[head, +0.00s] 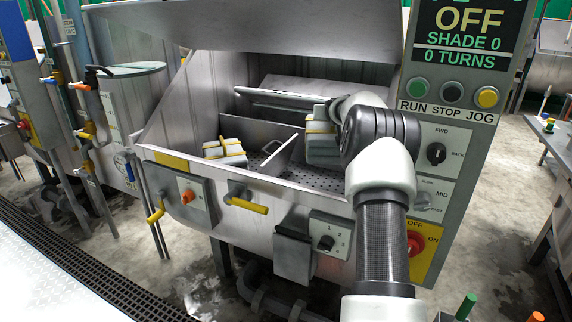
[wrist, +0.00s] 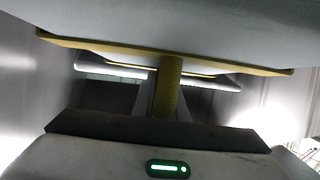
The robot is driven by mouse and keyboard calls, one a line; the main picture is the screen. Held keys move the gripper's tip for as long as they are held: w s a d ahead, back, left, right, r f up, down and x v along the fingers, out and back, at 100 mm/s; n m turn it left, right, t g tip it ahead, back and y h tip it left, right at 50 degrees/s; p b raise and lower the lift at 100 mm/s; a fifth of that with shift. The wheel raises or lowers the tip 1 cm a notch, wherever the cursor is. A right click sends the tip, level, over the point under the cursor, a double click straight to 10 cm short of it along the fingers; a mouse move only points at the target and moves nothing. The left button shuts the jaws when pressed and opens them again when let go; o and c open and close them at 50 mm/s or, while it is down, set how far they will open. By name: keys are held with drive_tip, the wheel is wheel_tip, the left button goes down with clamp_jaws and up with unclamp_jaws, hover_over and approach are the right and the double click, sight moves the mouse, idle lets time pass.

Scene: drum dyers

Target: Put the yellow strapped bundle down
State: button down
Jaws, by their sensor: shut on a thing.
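A pale grey bundle with yellow straps (head: 322,147) hangs from my gripper (head: 328,112) inside the open machine, right of the divider. In the wrist view the bundle (wrist: 200,18) fills the top of the picture, with a yellow strap along its edge and a ribbed yellow band (wrist: 170,88) running down to my gripper. My fingers are shut on it and mostly hidden by the bundle and my wrist. Whether its underside touches the floor cannot be told. A second yellow-strapped grey bundle (head: 225,151) rests in the left compartment.
The machine's tub has a perforated floor (head: 310,179), partly bare below the held bundle. A slanted divider (head: 278,152) splits it. The front rim (head: 250,182), the raised lid (head: 250,28) and the control panel (head: 447,145) on the right bound the opening.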

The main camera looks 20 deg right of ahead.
wheel_tip(320, 180, down, 17)
drive_tip(key=b, duration=0.3)
idle(0.3)
drive_tip(key=shift+b, duration=0.3)
drive_tip(key=shift+f, duration=0.2)
drive_tip(key=c, duration=1.8)
unclamp_jaws()
drive_tip(key=shift+f, duration=0.15)
drive_tip(key=shift+o, duration=0.2)
drive_tip(key=v, duration=0.7)
drive_tip(key=shift+s+r, duration=0.25)
drive_tip(key=shift+s, duration=0.05)
drive_tip(key=shift+a, duration=0.1)
